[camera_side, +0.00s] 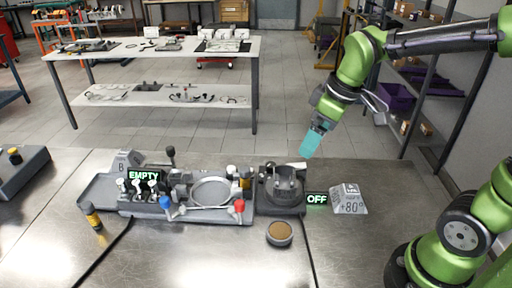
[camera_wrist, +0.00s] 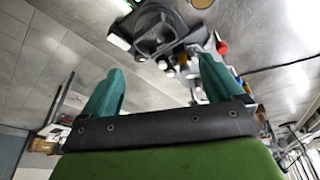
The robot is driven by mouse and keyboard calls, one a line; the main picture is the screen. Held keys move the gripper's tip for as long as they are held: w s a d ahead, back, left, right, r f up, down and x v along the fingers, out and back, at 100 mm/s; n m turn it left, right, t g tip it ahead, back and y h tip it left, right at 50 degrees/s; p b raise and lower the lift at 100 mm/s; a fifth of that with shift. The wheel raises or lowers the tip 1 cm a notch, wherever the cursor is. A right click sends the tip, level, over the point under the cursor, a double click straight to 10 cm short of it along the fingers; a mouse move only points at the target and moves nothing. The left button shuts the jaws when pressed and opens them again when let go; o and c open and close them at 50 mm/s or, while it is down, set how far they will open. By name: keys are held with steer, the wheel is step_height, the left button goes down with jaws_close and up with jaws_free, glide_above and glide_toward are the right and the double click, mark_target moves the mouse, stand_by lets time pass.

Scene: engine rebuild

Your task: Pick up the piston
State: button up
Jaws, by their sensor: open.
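My gripper (camera_side: 311,143) has teal fingers and hangs above the back edge of the metal bench, up and to the right of a dark grey fixture (camera_side: 272,208). A grey, upright, cup-like part (camera_side: 287,180) stands in that fixture; it may be the piston, but I cannot tell for sure. In the wrist view the two teal fingers of my gripper (camera_wrist: 158,80) are spread wide with nothing between them. A dark fixture with a ring-like opening (camera_wrist: 155,30) lies beyond the fingertips, blurred.
A grey station with a large ring (camera_side: 211,191) and red and blue knobs stands left of the fixture. An OFF display (camera_side: 317,199) and a +80° sign (camera_side: 350,199) stand to the right. A round brown-topped tin (camera_side: 279,233) sits in front.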

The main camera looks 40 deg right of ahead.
steer(key=w+f+n+g, duration=0.1)
steer(key=w+n+g, duration=0.1)
steer(key=w+n, duration=0.5)
steer(key=n+g, duration=0.2)
steer(key=n, duration=1.5)
glide_above(284, 186)
steer(key=shift+h, duration=0.4)
step_height(284, 186, down, 11)
steer(key=shift+d+r, duration=0.1)
steer(key=shift+d, duration=0.05)
steer(key=shift+a+f, duration=0.2)
steer(key=shift+f, duration=2.55)
steer(key=shift+c, duration=0.2)
